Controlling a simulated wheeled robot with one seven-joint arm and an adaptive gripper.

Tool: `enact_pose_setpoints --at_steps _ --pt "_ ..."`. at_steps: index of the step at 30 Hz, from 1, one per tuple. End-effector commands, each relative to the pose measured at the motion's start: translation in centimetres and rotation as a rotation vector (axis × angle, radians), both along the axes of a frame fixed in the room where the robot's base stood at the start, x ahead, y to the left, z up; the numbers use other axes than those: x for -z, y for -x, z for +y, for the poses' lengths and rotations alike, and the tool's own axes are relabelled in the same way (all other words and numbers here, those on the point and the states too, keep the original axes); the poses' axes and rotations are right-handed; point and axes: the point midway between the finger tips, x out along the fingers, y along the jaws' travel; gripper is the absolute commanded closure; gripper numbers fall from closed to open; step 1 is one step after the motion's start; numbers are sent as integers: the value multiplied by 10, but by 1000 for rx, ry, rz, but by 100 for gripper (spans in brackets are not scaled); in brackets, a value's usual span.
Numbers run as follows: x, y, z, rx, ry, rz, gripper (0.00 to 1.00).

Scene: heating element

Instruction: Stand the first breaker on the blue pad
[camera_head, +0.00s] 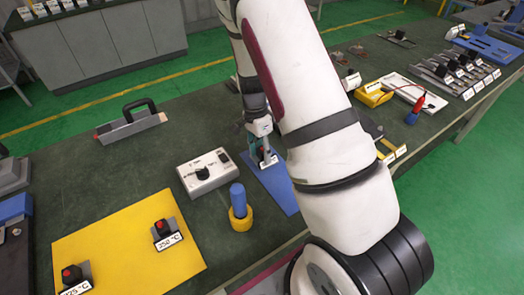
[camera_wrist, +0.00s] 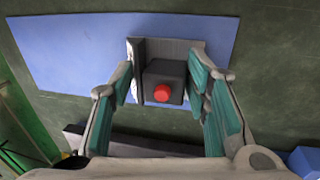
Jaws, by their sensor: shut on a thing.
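My gripper (camera_head: 261,146) points down over the blue pad (camera_head: 278,190) in the head view. It is shut on a breaker (camera_wrist: 164,82), a dark block with a red button and a grey plate. Its teal finger pads lie on both sides of the block in the wrist view. The breaker looks upright at the pad's near edge in the wrist view, where the blue pad (camera_wrist: 70,60) spreads behind it. I cannot tell whether it touches the pad. In the head view the held breaker (camera_head: 268,160) is small and partly hidden by the fingers.
A yellow mat (camera_head: 125,250) holds two more labelled breakers, one at right (camera_head: 166,232) and one at left (camera_head: 75,278). A grey control box (camera_head: 205,174) and a blue cylinder in a yellow ring (camera_head: 239,208) stand close left of the pad. My arm hides the bench to the right.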

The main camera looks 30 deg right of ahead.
Motion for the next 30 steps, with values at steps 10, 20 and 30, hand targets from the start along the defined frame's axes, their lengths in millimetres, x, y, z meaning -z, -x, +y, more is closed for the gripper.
enact_pose_setpoints --at_steps 10,20,30 --pt "3 0 0 0 0 0 100" --pt "3 0 0 0 0 0 37" --pt "-18 -6 1 -1 1 -5 37"
